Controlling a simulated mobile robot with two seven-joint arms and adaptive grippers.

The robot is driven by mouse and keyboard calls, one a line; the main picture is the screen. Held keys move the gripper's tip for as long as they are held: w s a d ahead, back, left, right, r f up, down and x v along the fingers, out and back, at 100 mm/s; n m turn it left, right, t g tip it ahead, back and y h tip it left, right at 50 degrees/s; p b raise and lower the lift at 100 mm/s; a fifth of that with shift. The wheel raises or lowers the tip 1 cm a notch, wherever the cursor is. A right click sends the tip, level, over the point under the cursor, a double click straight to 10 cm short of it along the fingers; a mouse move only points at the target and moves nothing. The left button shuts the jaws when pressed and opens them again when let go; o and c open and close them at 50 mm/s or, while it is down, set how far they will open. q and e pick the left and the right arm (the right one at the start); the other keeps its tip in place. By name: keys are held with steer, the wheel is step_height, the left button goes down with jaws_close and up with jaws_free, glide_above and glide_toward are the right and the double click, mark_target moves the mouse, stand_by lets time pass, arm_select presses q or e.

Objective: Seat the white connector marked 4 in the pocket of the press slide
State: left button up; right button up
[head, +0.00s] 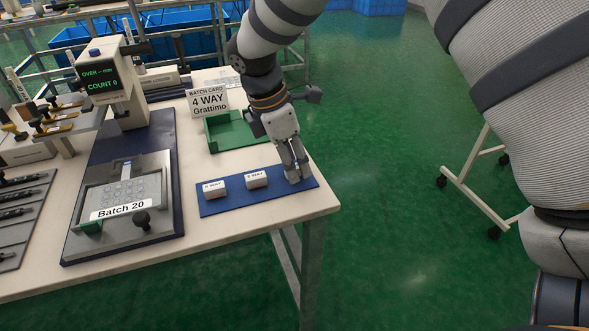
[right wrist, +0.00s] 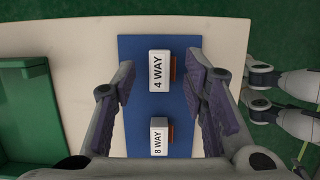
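My right gripper (head: 293,172) points down over the right end of the blue mat (head: 235,203). In the right wrist view its fingers (right wrist: 161,84) are apart, with the white connector marked 4 WAY (right wrist: 158,68) in the gap and clear space on both sides of it. The gripper mostly hides this connector in the head view. The press (head: 115,80) stands to the left, with a grey slide plate (head: 155,222) labelled Batch 20 in front. I cannot make out the pocket's inside.
A connector marked 8 WAY (right wrist: 159,142) sits beside the 4 WAY one; another white connector (head: 214,189) is at the mat's left. A green tray (head: 229,143) and a batch card (head: 209,102) stand behind. The table edge is just right of the mat.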

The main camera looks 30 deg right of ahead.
steer(key=shift+d+f, duration=0.1)
steer(key=shift+f, duration=0.3)
steer(key=c, duration=0.9)
